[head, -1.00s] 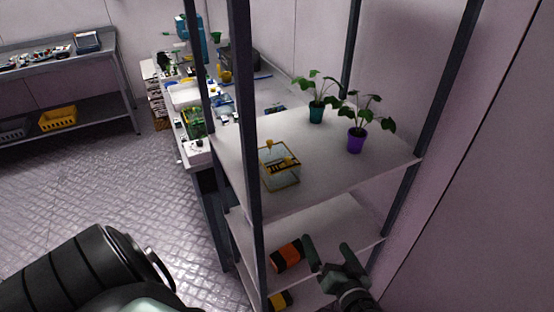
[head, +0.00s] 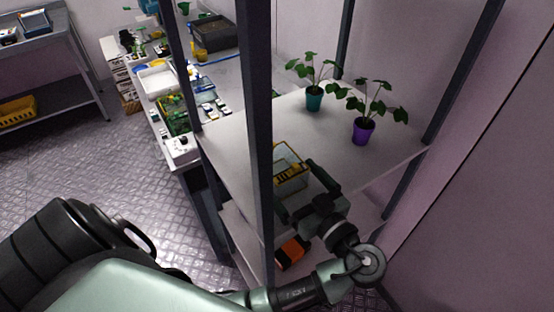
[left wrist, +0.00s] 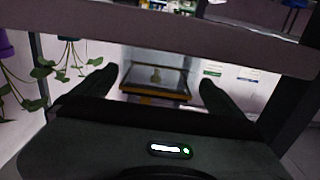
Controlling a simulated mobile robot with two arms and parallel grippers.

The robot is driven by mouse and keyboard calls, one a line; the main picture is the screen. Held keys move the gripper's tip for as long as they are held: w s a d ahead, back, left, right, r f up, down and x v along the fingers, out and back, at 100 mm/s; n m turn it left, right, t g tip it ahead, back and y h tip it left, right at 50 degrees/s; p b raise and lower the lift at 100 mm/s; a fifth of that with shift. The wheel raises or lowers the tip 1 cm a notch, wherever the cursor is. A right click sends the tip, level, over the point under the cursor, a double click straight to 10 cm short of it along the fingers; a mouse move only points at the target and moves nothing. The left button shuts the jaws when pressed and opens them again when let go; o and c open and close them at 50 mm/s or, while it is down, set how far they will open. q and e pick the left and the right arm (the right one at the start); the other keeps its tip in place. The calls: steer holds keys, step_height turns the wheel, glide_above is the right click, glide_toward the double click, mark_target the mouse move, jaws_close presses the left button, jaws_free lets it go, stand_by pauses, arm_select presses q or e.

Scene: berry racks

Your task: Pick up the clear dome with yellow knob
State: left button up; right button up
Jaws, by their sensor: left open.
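The clear dome (head: 293,159) is a box-like see-through cover with yellow edges. It stands on the upper shelf (head: 235,140) in the head view, partly hidden by the front post and my left gripper. My right gripper is not in view.
A dark rack post (head: 257,120) stands close to the left of my left gripper. Plants in a teal pot (head: 314,98) and a purple pot (head: 363,131) stand farther back on the shelf. An orange and black object (head: 291,252) lies on the shelf below.

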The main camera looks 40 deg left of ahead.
mark_target(280, 161)
arm_select(q)
steer(key=shift+w+a+r+p, duration=0.4)
steer(key=shift+a+p, duration=0.3)
steer(key=shift+p, duration=0.15)
steer(key=p+x, duration=0.2)
steer(key=x, duration=0.1)
steer(key=shift+w+a+f, duration=0.2)
steer(key=shift+f, duration=0.15)
steer(key=shift+a+f, duration=0.1)
steer(key=shift+a, duration=0.1)
steer(key=shift+d, duration=0.15)
steer(key=c, duration=1.4)
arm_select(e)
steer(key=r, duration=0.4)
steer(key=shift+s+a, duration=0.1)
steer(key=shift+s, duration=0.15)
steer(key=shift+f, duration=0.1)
